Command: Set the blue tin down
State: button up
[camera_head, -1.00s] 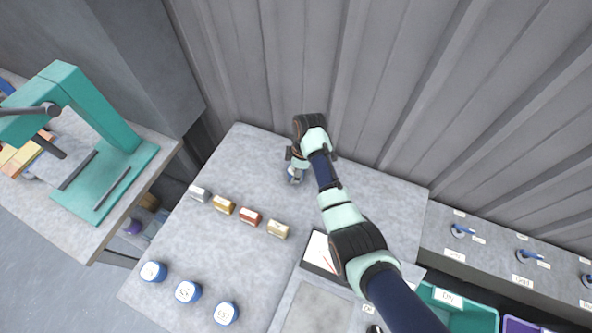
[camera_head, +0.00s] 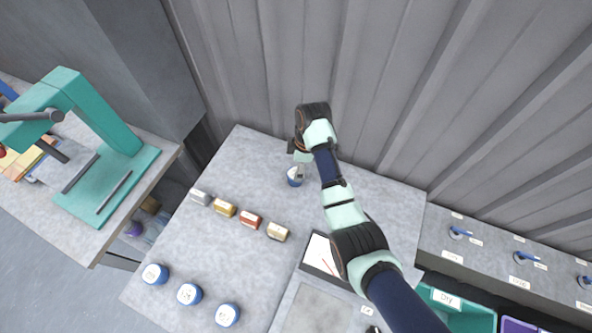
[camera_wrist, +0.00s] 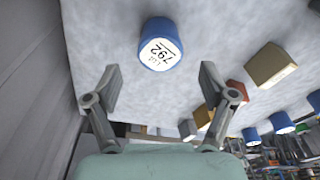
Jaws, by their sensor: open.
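The blue tin (camera_head: 294,177) stands upright on the grey table (camera_head: 258,160) near its back edge. In the wrist view the blue tin (camera_wrist: 160,44) shows its white lid label, which reads "792" and "Lid". My gripper (camera_head: 303,158) is above the tin, apart from it. In the wrist view my gripper (camera_wrist: 158,82) is open, with its two fingers spread and nothing between the tips.
A row of small blocks, one of them red (camera_head: 249,219), lies left of the tin. Several blue tins, one of them here (camera_head: 188,293), stand at the front left. A black-edged tray (camera_head: 322,254) lies under my arm. The table around the tin is clear.

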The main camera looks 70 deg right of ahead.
notch_tip(320, 180, up, 6)
jog(key=shift+s+d+r+p, duration=0.15)
jog(key=shift+s+p, duration=0.15)
jog(key=shift+s, duration=0.1)
jog(key=w+a+r+m+t+h, duration=0.1)
jog(key=w+a+r+t, duration=0.1)
jog(key=w+a, duration=0.6)
jog(key=w+a+r+m+t+h, duration=0.1)
jog(key=w+a+r+t+h, duration=0.3)
jog(key=a, duration=0.8)
jog(key=s+a+r+m+t+y, duration=0.1)
jog(key=a+r, duration=0.4)
jog(key=a, duration=0.6)
jog(key=s+a+r+m+t+y, duration=0.1)
jog(key=s+a+r+t+y, duration=0.1)
jog(key=a+r, duration=0.4)
jog(key=a+t+y, duration=0.1)
jog(key=a+t, duration=0.1)
jog(key=a, duration=0.3)
jog(key=shift+a, duration=0.25)
jog(key=shift+s, duration=0.1)
